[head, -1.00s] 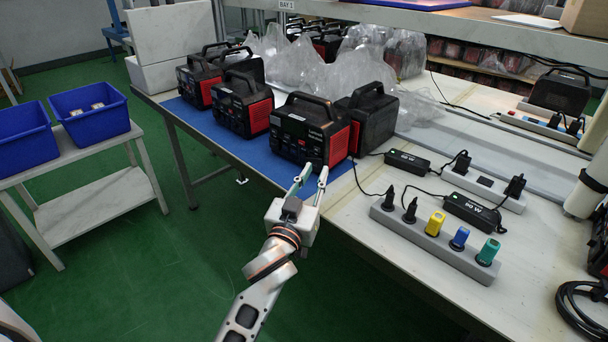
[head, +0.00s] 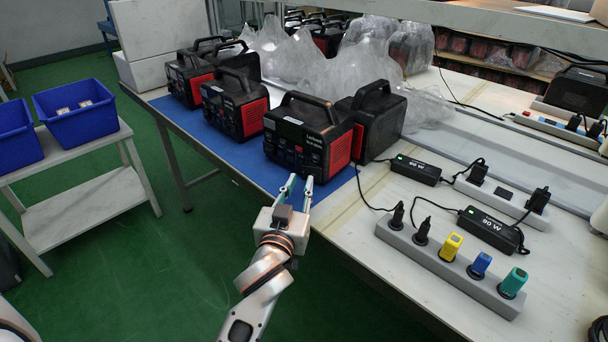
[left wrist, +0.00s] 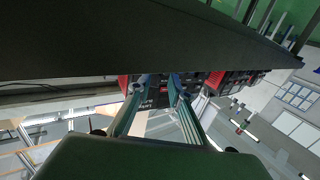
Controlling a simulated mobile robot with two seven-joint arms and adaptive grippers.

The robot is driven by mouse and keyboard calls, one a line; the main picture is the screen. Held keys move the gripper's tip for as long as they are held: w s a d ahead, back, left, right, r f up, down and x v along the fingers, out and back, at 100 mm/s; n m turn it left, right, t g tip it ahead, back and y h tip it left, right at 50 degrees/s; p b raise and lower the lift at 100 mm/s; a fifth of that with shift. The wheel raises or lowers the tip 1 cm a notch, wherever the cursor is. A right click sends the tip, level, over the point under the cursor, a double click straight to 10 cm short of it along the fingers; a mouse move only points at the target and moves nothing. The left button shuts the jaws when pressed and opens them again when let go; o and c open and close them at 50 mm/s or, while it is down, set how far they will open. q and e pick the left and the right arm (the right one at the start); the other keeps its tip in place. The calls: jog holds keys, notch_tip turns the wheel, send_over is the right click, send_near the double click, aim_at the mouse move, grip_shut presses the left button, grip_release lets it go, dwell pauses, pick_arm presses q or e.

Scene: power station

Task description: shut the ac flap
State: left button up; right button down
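The nearest black and red power station (head: 298,146) stands on a blue mat at the table's front edge, its dark front panel towards my left gripper. I cannot make out the ac flap or whether it is open. My left gripper (head: 297,181) is in front of the table edge, just below and in front of that panel. Its two fingers are apart with nothing between them. In the left wrist view the fingers (left wrist: 160,82) point at a dark panel with white lettering (left wrist: 154,98). Whether they touch it cannot be told. My right gripper is not in view.
More power stations (head: 235,104) stand behind to the left, and one (head: 375,118) right beside. Clear plastic wrap (head: 290,65) lies behind. A power strip (head: 450,270) with plugs and adapters is at the right. Blue bins (head: 82,112) stand on a side bench at left.

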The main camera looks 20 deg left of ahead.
pick_arm(q)
jog(key=shift+w+a, duration=0.1)
jog(key=shift+w, duration=0.5)
jog(key=shift+s+r, duration=0.1)
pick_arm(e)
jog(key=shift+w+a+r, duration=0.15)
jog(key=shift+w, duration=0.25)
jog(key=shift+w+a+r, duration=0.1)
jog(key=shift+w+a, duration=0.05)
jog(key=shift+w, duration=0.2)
pick_arm(q)
jog(key=c, duration=0.5)
grip_shut()
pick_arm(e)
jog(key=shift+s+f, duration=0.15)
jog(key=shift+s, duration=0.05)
